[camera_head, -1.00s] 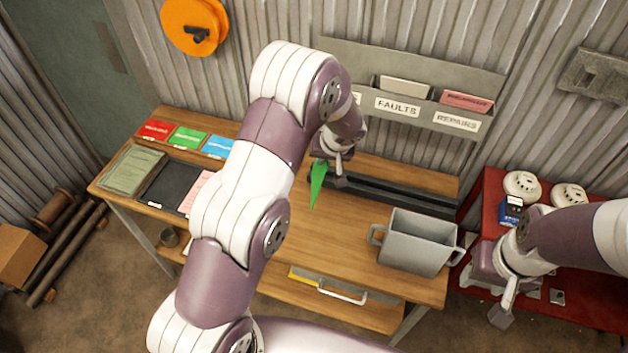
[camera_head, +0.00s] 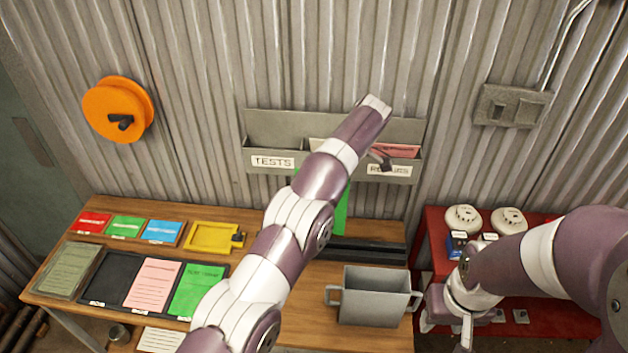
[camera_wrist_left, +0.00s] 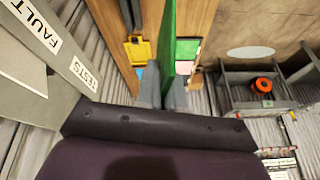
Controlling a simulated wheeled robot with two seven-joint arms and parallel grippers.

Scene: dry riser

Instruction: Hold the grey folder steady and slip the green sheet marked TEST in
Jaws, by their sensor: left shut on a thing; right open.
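My left gripper (camera_wrist_left: 165,96) is shut on a green sheet (camera_wrist_left: 168,40), seen edge-on in the left wrist view. In the head view the held sheet (camera_head: 341,212) hangs below the wall rack, partly behind my left arm; no writing on it is readable. A grey open-topped holder (camera_head: 372,302) with a handle on each side, perhaps the grey folder, stands upright at the bench's right end. My right gripper (camera_head: 465,325) is open, right of the holder and apart from it. Another green sheet (camera_head: 199,288) with print lies on the bench, left of my left arm.
The grey wall rack (camera_head: 262,128) has pockets labelled TESTS and REPAIRS; FAULTS shows in the wrist view. A pink sheet (camera_head: 152,283), yellow tray (camera_head: 212,237) and coloured cards lie on the bench (camera_head: 285,330). A red table (camera_head: 555,315) with white detectors stands right.

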